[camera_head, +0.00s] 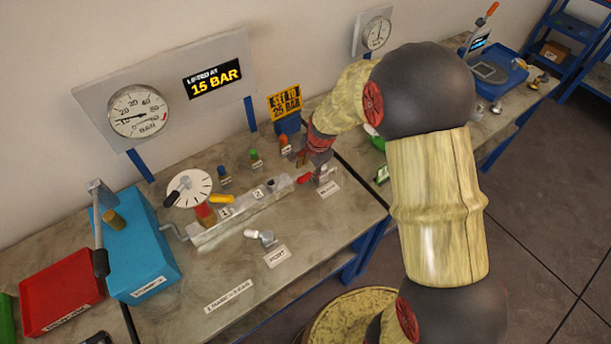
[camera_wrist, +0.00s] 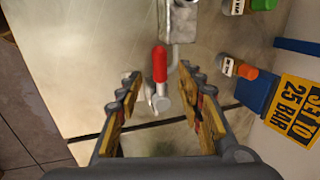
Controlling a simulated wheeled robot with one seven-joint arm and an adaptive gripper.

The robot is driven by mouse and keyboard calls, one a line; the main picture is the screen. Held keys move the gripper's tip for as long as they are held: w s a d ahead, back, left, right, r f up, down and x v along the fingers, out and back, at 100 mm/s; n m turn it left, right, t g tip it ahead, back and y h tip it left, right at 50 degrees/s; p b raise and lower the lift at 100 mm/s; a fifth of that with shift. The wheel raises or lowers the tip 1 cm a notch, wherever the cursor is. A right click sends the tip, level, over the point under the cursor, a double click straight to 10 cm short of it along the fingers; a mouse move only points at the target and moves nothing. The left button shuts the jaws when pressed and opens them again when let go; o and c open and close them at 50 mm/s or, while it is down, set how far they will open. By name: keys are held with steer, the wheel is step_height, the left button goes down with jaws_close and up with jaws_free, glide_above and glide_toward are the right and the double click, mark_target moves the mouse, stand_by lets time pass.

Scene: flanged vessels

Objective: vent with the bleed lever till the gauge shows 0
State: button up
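The round gauge (camera_head: 139,111) is on the grey back panel at left. Its needle points to the left, at the low part of the scale; the exact value is too small to read. A small red-handled lever (camera_head: 304,178), apparently the bleed lever, is at the right end of the metal block (camera_head: 240,212). Its red handle (camera_wrist: 160,64) also shows in the wrist view, with a silver fitting below it. My gripper (camera_head: 320,154) is just above this end of the block. In the wrist view my gripper (camera_wrist: 159,78) is open, with a finger on either side of the lever and visible gaps.
A dial (camera_head: 188,188) with a black handle and a yellow handle (camera_head: 221,199) are near the block's left end. Bottles with coloured caps (camera_head: 255,157) stand behind it. A blue box (camera_head: 140,250) and red tray (camera_head: 62,297) are at left. The front bench is mostly clear.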

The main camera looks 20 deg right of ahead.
mark_target(305, 176)
steer(key=x, duration=0.5)
steer(key=shift+w+f+b, duration=0.15)
steer(key=shift+f+b, duration=0.15)
steer(key=shift+f, duration=0.1)
steer(key=shift+c, duration=1.3)
jaws_close()
